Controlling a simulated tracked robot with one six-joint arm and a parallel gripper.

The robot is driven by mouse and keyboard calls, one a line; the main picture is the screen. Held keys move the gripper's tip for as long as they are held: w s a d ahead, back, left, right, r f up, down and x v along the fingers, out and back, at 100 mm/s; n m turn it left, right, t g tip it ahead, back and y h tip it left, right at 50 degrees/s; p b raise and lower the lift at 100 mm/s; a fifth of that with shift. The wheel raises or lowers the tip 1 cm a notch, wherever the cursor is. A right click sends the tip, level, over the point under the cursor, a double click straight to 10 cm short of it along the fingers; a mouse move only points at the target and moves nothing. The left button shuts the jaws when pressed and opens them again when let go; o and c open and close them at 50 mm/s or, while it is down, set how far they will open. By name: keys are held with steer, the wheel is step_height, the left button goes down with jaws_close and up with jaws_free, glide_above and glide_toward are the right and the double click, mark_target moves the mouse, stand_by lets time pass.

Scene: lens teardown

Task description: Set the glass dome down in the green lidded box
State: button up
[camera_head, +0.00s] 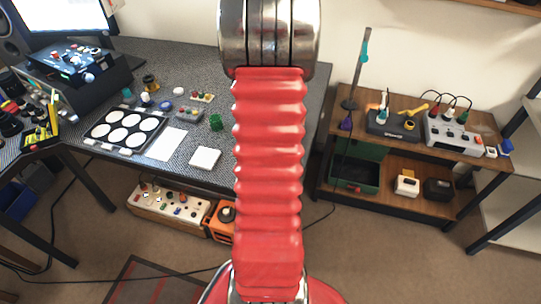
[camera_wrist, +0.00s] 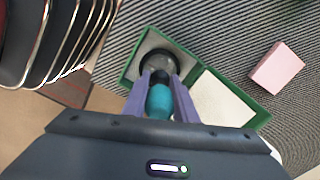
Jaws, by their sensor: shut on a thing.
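In the wrist view my gripper (camera_wrist: 158,84) has its two purple fingers shut on a teal tool (camera_wrist: 159,103) with a dark neck. Just beyond the tool's tip is the glass dome (camera_wrist: 157,58), a dark, rounded, shiny shape. It shows within the outline of the left compartment of the open green lidded box (camera_wrist: 128,72). I cannot tell whether the dome touches the box floor or hangs from the tool. The box's pale right half (camera_wrist: 222,100) looks empty. In the head view my arm hides the gripper, dome and this box.
A pink block (camera_wrist: 277,68) lies right of the box on the dark ribbed surface. In the head view, the left table holds a tray of white discs (camera_head: 125,128), a white block (camera_head: 205,158) and a green cup (camera_head: 215,122). A wooden shelf (camera_head: 440,165) stands right.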

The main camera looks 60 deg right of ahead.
steer(key=shift+r, duration=3.45)
